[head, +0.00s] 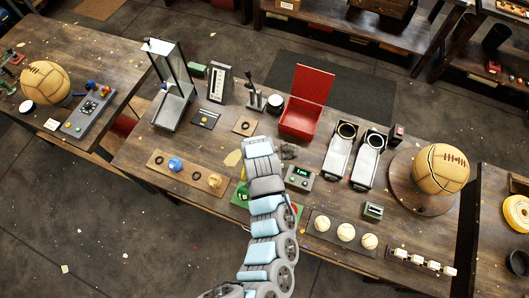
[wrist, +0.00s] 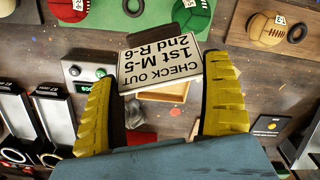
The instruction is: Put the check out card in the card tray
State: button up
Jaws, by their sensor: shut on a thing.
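The check out card (wrist: 160,62) is a cream plate with black print reading "CHECK OUT 1st M-5 2nd R-6". In the wrist view it lies between the yellow and black fingers of my gripper (wrist: 163,82), which is shut on it. The print looks upside down there. Beyond the card is a shallow light-wood tray (wrist: 165,94), apparently the card tray, partly covered by the card. In the head view my arm hides the card and most of the gripper.
A grey timer with a green display (head: 299,178) stands near my arm.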

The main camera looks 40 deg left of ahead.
jog(key=shift+s+f, duration=0.15)
jog(key=shift+s, duration=0.1)
jog(key=shift+w+a+f, duration=0.1)
jog(key=shift+a, duration=0.05)
jog(key=w+a+f+b, duration=0.2)
jog(key=w+f, duration=0.1)
jog(key=w+a+f+b, duration=0.2)
jog(key=w+f+b, duration=0.1)
jog(key=w, duration=0.1)
jog(key=w+a+f+b, duration=0.2)
jog(key=w+f+b, duration=0.1)
jog(key=shift+w+a+f, duration=0.15)
jog(key=shift+w+a, duration=0.25)
jog(key=shift+w+a+b, duration=0.15)
jog(key=shift+w+b, duration=0.05)
jog(key=shift+b, duration=0.25)
dwell(0.8)
